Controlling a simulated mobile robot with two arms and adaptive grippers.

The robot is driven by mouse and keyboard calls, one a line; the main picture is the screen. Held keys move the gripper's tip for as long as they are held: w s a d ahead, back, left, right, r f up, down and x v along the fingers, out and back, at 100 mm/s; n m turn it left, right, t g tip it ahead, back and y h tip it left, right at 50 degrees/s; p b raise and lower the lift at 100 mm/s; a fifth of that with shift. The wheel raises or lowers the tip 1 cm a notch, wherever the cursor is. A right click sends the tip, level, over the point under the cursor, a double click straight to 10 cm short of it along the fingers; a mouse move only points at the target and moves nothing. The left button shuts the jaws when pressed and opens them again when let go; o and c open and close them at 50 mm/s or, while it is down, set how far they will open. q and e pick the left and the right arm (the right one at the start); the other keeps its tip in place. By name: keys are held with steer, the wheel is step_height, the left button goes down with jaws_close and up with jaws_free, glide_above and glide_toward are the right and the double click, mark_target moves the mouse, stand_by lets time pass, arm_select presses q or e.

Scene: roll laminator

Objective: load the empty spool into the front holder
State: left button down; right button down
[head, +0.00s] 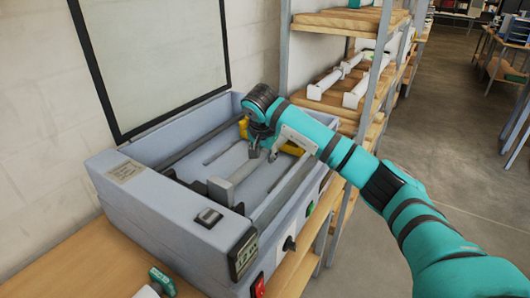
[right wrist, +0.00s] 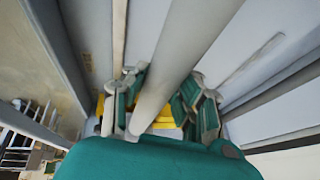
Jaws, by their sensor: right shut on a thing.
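The empty spool is a plain light grey tube (right wrist: 190,45). In the right wrist view it runs from the top edge down between the fingers of my right gripper (right wrist: 165,105), which is shut on it. In the head view my right gripper (head: 262,152) is low inside the open laminator (head: 160,205), at its far end. A pale bar (head: 240,174) stretches from the fingers toward the near end, where a grey block (head: 220,190) stands. Yellow parts (head: 291,149) show beside the gripper and beneath the tube in the wrist view (right wrist: 165,124). Whether the tube touches a holder is unclear.
The laminator's walls and long rails surround the gripper. A wooden shelf (head: 332,20) with white rolls (head: 325,84) stands close behind and right. A wall is at the left. A small teal item (head: 161,280) shows at the bottom edge. The floor at right is clear.

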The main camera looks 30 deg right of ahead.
steer(key=c, duration=1.1)
jaws_free()
steer(key=shift+o, duration=0.2)
steer(key=b+v, duration=0.2)
steer(key=v, duration=1)
steer(key=shift+b, duration=0.3)
